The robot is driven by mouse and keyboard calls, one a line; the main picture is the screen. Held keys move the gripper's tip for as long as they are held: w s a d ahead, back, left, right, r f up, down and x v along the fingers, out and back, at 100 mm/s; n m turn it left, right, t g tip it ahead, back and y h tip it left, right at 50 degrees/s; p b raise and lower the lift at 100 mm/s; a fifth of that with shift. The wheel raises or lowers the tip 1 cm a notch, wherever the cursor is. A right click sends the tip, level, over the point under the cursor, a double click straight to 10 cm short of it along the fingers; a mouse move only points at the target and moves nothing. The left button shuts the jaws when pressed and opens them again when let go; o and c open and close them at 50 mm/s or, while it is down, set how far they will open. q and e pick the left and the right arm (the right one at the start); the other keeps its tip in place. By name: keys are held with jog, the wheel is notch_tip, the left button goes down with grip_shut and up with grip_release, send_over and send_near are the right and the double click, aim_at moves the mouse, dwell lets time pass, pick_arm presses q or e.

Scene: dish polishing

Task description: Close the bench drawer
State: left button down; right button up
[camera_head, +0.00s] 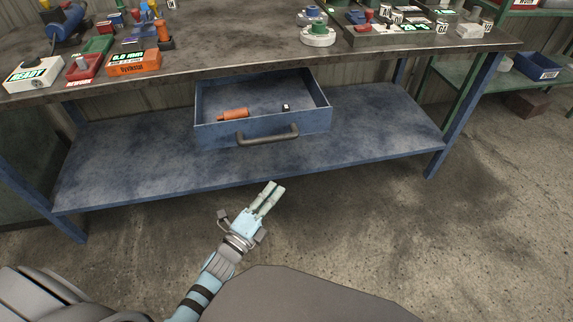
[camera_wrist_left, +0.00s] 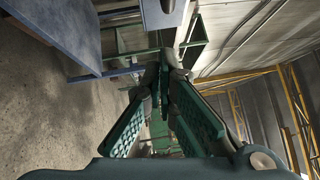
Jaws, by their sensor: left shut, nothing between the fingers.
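The blue bench drawer (camera_head: 213,133) is pulled out below the bench top in the head view. Its dark bar handle (camera_head: 268,137) is on the front face. Inside lie an orange cylindrical item (camera_head: 232,114) and a small dark block with a white face (camera_head: 286,107). My left gripper (camera_head: 274,188) is below and in front of the drawer, apart from the handle, with its fingers shut and empty. In the left wrist view the fingers (camera_wrist_left: 168,75) meet near the tips, and part of a blue surface (camera_wrist_left: 160,14) shows at the top. My right gripper is not in view.
The bench top (camera_head: 260,55) carries an orange box (camera_head: 134,63), a white READY box (camera_head: 33,73) and a tray (camera_head: 400,37) of parts. A blue lower shelf (camera_head: 370,140) lies under the drawer. A green rack with a blue bin (camera_head: 537,67) stands right. The floor in front is clear.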

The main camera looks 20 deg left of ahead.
pick_arm(q)
jog(key=a+r+b+x, duration=0.1)
jog(key=a+x, duration=0.1)
jog(key=x, duration=1)
jog(key=shift+w+a, duration=0.35)
jog(key=shift+w, duration=0.2)
